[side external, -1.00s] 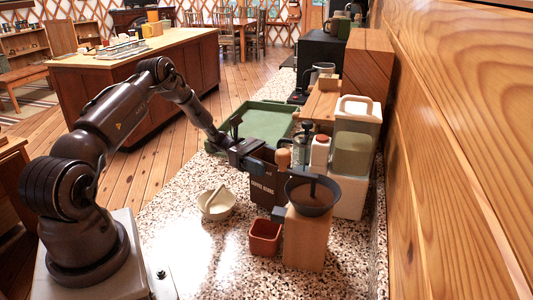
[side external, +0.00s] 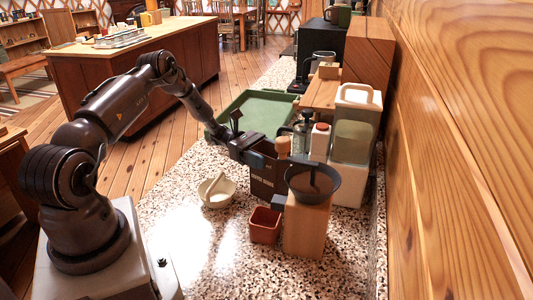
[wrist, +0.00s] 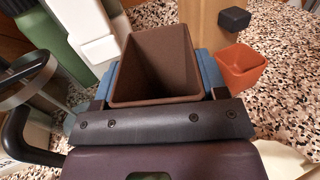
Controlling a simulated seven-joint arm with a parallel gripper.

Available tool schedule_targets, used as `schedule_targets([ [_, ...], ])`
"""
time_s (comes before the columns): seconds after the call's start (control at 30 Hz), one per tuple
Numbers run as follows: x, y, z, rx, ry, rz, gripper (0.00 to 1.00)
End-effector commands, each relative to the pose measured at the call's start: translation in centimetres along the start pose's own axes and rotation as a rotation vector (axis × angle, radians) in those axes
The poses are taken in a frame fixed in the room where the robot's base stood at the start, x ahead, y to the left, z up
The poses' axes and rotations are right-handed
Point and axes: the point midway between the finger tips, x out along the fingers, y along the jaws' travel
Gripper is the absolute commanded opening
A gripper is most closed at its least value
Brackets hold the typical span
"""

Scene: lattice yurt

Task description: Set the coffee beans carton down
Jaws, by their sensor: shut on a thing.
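The coffee beans carton (side external: 264,180) is a dark brown box with lettering on its front, upright at the middle of the speckled counter. In the wrist view its open top (wrist: 157,62) shows between my fingers, and its inside looks empty. My gripper (side external: 250,150) is shut on the carton near its upper part, with a blue-grey pad on each side. The carton's base is close to the counter; I cannot tell whether it touches.
A terracotta pot (side external: 265,226) and a wooden grinder (side external: 307,225) with a dark bowl stand in front of the carton. A white mortar (side external: 216,193) is to its left. Bottles and a lidded canister (side external: 354,130) crowd its right. A green tray (side external: 258,112) lies behind.

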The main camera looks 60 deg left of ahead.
Motion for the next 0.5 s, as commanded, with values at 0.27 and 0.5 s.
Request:
schedule_targets([
  [0.27, 0.01, 0.02, -0.02, 0.001, -0.001, 0.000, 0.96],
  [0.5, -0.36, 0.01, -0.09, 0.000, 0.001, 0.001, 0.96],
])
